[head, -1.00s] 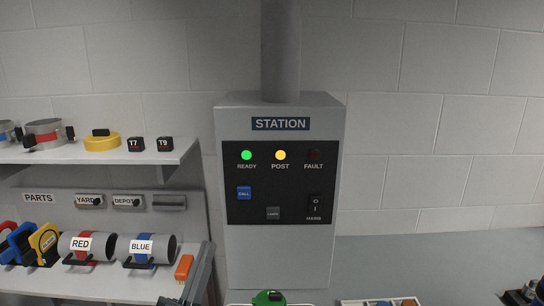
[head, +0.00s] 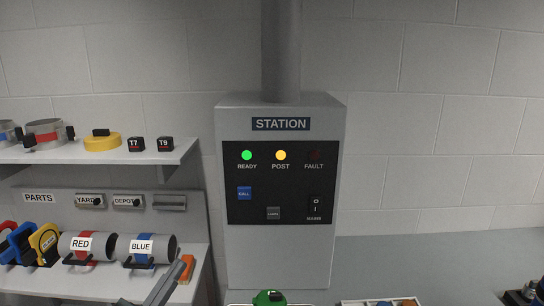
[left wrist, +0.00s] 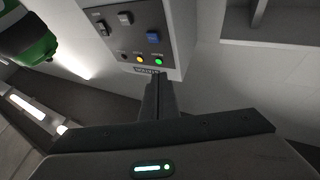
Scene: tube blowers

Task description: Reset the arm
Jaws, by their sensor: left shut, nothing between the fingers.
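My left gripper (head: 184,264) shows at the bottom left of the head view as a narrow grey shape, in front of the lower parts shelf. In the left wrist view its fingers (left wrist: 157,90) are together and empty, pointing toward the station box. The grey station box (head: 280,260) stands against the wall, its READY light green and POST light yellow, and FAULT dark. It shows upside down in the left wrist view (left wrist: 175,20). My right gripper is not in view.
The upper shelf (head: 110,157) carries tubes, a yellow ring and T7 and T9 blocks. The parts shelf (head: 60,285) carries tubes labelled RED and BLUE and an orange item (head: 187,268). A green object (head: 268,297) is cut off at the bottom edge.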

